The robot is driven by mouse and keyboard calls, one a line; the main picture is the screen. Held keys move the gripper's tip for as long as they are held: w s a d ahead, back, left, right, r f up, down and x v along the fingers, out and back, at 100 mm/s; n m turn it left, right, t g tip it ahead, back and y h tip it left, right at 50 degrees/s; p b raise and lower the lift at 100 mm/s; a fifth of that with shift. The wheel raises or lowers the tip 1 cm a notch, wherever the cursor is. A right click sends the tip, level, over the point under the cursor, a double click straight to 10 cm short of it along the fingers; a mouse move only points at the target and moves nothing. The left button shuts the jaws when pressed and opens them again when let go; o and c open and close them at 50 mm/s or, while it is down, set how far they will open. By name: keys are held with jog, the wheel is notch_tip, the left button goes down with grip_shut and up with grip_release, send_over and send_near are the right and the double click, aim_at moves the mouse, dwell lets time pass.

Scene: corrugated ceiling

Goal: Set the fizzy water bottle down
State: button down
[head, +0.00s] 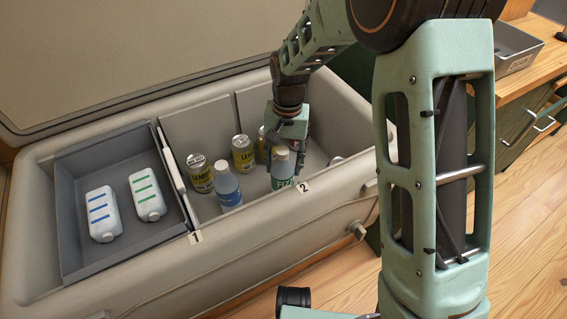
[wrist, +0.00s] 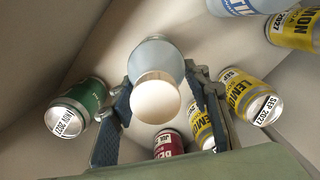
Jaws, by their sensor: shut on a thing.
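The fizzy water bottle (head: 282,168), pale blue with a whitish cap and a green-marked label, is upright in the right part of the cooler, by the front wall near the number 2. My gripper (head: 284,146) reaches down from above and is shut on it. In the wrist view the bottle (wrist: 157,60) is between the two fingers (wrist: 160,84), its white cap toward the camera. The cooler's front wall hides the bottle's base, so I cannot tell whether it touches the floor.
In the cooler (head: 120,262), another bottle (head: 228,188) with a blue label and yellow lemon cans (head: 243,155) stand to the left. A green can (wrist: 78,107) and a red can (wrist: 168,144) are close by. A grey tray (head: 90,160) holds two white cartons.

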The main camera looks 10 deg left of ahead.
jog(key=c, duration=1.1)
grip_release()
jog(key=shift+f, duration=0.1)
jog(key=r+p, duration=0.1)
jog(key=r, duration=0.3)
jog(key=r+p, duration=0.1)
jog(key=r, duration=0.3)
jog(key=r+p, duration=0.1)
jog(key=r, duration=0.3)
jog(key=shift+w+d+r+p, duration=0.2)
jog(key=shift+w+p, duration=0.1)
jog(key=shift+w, duration=0.1)
